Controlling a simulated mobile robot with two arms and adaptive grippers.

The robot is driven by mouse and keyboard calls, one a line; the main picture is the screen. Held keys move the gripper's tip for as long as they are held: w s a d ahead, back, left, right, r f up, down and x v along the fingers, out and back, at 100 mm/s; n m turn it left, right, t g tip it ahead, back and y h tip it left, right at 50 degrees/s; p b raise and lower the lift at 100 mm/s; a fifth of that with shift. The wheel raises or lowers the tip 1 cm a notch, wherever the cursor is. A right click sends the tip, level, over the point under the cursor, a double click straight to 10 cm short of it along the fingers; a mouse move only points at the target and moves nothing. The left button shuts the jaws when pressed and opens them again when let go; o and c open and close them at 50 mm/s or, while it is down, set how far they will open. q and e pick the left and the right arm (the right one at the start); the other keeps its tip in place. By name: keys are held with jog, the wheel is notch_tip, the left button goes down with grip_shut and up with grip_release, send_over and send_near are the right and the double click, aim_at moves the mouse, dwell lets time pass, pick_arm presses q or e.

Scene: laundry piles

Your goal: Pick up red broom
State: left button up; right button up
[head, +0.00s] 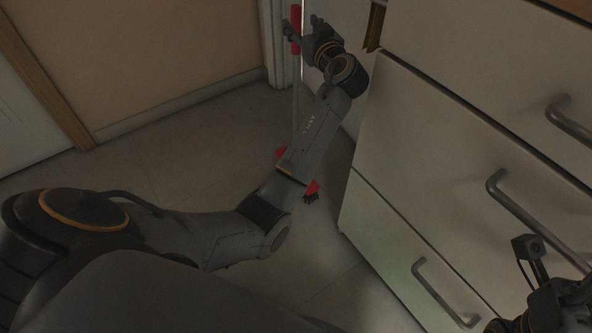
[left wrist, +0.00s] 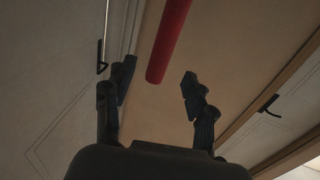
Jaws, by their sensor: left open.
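The red broom stands upright in the head view, with a red grip (head: 296,18) at the top of a thin grey pole. Its red head (head: 312,187) with black bristles is on the floor, partly hidden behind my left arm. My left gripper (head: 291,34) is at the height of the red grip, close to it. In the left wrist view, the open fingers of my left gripper (left wrist: 156,82) are apart. The red grip (left wrist: 170,38) shows beyond and between them; contact is not visible. Part of my right wrist shows at the lower right edge of the head view, its fingers unseen.
A white drawer cabinet (head: 436,150) with grey bar handles stands close on the right. Behind the broom are a white door frame (head: 282,50) and a beige wall (head: 160,50). The tiled floor (head: 190,160) left of the broom is clear.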

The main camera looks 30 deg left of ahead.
aim_at(298, 20)
pick_arm(q)
jog(key=x, duration=0.3)
jog(key=shift+w+a+f+b, duration=0.1)
jog(key=shift+w+a+b, duration=0.1)
jog(key=shift+b, duration=0.15)
jog(key=shift+c, duration=0.2)
jog(key=shift+d, duration=0.1)
jog(key=c, duration=1.1)
grip_shut()
